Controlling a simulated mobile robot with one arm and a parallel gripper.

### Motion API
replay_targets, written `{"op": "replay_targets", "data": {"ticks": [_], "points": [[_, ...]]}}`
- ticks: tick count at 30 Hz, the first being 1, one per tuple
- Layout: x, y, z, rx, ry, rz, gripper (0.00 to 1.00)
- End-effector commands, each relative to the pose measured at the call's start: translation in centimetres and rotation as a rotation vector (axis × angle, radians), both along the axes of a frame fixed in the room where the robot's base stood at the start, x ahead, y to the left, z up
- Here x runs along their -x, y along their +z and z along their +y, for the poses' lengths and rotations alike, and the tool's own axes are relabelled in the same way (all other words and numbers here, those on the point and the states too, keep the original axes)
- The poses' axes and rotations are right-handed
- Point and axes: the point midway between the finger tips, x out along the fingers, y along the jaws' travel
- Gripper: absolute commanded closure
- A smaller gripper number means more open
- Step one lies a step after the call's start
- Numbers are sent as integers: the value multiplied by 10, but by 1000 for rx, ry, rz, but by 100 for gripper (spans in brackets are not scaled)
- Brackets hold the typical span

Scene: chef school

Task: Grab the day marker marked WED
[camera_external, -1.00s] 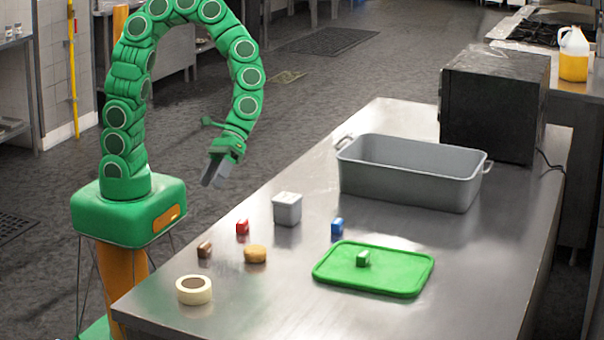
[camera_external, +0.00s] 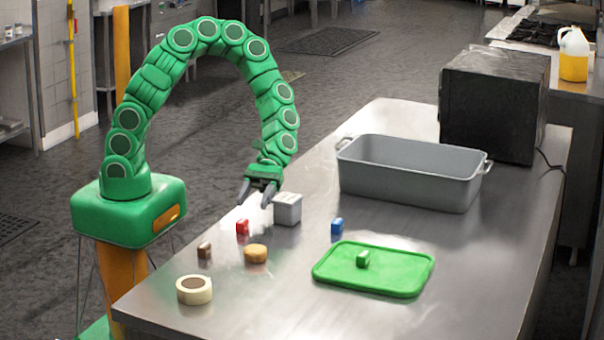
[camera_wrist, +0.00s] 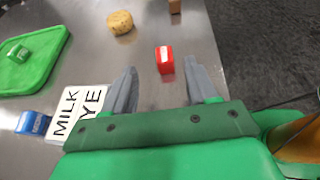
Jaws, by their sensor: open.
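Several small blocks could be day markers: a red one (camera_external: 242,227), a brown one (camera_external: 204,250), a blue one (camera_external: 337,226) and a green one (camera_external: 363,259) on the green tray. Their lettering is too small to read, so I cannot tell which says WED. My gripper (camera_external: 254,204) is open and empty above the table, near the red block and the pale box. In the wrist view the red block (camera_wrist: 165,60) shows between and beyond my fingers (camera_wrist: 160,68). The blue block (camera_wrist: 33,123) and green block (camera_wrist: 17,53) are at the left there.
A pale box (camera_external: 288,208), lettered MILK and partly hidden text in the wrist view (camera_wrist: 75,120), stands right of my gripper. A round tan item (camera_external: 255,254), tape roll (camera_external: 194,289), green tray (camera_external: 330,278), grey bin (camera_external: 410,185) and black box (camera_external: 490,105) share the table.

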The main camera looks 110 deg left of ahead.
Motion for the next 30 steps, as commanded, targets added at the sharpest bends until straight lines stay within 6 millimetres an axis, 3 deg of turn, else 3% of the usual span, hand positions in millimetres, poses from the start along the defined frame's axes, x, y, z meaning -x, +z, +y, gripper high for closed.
{"op": "replay_targets", "data": {"ticks": [14,22,30], "points": [[0,-17,-33,1,-3,2,43],[0,-34,-62,0,-5,2,43],[-1,-36,-68,0,-2,1,43]]}}
